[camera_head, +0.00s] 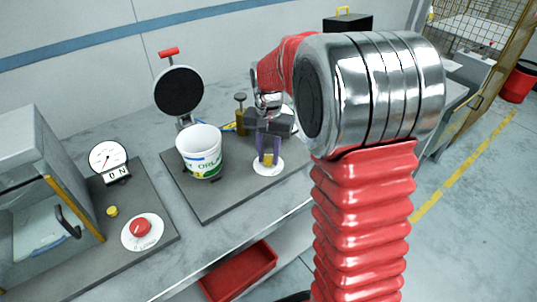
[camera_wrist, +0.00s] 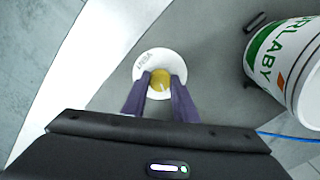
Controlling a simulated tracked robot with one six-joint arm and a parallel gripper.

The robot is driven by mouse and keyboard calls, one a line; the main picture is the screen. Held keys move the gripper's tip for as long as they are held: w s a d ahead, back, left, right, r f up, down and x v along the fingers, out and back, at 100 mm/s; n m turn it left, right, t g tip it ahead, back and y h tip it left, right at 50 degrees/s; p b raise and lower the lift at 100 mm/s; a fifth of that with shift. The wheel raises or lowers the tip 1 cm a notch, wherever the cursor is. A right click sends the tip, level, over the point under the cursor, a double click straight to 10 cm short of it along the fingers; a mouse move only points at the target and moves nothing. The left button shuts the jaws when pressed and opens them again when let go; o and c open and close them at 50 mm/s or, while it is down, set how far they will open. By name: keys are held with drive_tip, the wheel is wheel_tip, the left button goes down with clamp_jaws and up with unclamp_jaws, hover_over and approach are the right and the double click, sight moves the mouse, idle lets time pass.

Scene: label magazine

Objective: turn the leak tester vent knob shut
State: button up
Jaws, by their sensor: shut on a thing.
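The vent knob is a small yellow knob (camera_wrist: 161,79) on a round white plate (camera_wrist: 147,62) lettered VENT in the wrist view. In the head view the knob (camera_head: 267,160) and its white disc (camera_head: 268,170) are at the right part of a dark grey board. My gripper (camera_wrist: 161,85) points down over the plate, its two purple fingers on either side of the knob and shut on it. It also shows in the head view (camera_head: 267,162). The knob's pointer mark is too small to read surely.
A white labelled tub (camera_head: 200,152) stands on the board (camera_head: 210,208), left of my gripper. Behind it is a raised round black lid (camera_head: 179,92) with a red handle. A dial gauge (camera_head: 108,158) and a red knob (camera_head: 141,228) are further left. A red bin (camera_head: 238,272) sits below.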

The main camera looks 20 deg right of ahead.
sight(268, 158)
drive_tip(key=n, duration=0.6)
drive_tip(key=shift+n, duration=0.3)
drive_tip(key=n, duration=0.5)
drive_tip(key=shift+w+n, duration=0.1)
drive_tip(key=shift+n, duration=0.2)
drive_tip(key=o, duration=1.1)
drive_tip(key=shift+c, duration=0.2)
wheel_tip(268, 158, up, 14)
